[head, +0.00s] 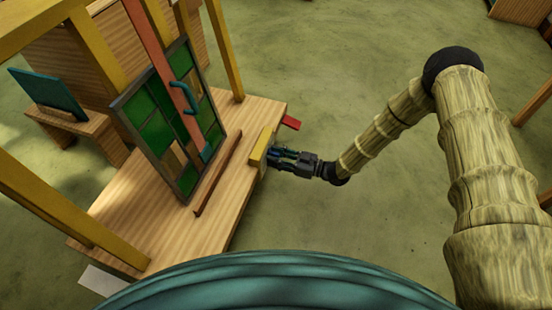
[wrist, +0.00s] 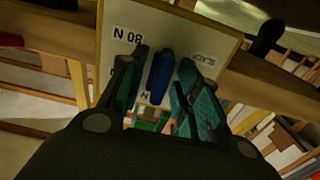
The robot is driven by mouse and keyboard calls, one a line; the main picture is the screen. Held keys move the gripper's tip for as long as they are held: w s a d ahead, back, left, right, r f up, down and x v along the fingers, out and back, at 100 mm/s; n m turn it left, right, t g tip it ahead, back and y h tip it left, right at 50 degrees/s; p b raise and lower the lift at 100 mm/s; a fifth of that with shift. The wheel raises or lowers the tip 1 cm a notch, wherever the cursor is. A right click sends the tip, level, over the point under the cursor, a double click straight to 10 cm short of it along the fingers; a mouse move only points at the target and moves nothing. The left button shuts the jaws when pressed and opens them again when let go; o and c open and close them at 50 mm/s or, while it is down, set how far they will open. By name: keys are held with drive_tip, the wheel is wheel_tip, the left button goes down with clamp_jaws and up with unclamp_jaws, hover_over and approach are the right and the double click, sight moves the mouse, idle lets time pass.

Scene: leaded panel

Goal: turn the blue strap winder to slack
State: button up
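The blue strap winder (wrist: 161,76) is an upright blue bar on a pale, yellow-edged plate (wrist: 204,42) in the wrist view. The plate carries the marking "N 08" at its left and part of another word at its right. In the head view the yellow plate (head: 261,147) stands at the right edge of the wooden bench. My gripper (wrist: 164,60) has one finger on each side of the blue bar, with visible gaps, so it looks open around it. In the head view my gripper (head: 279,157) is at the plate, and the winder is hard to make out there.
A green leaded panel (head: 158,130) stands on the bench (head: 190,235), with a red-orange strap (head: 150,35) across it and a blue handle (head: 184,98). A brown bar (head: 218,174) lies before it. A red tab (head: 291,123) juts from the bench.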

drive_tip(key=shift+a, duration=0.1)
clamp_jaws()
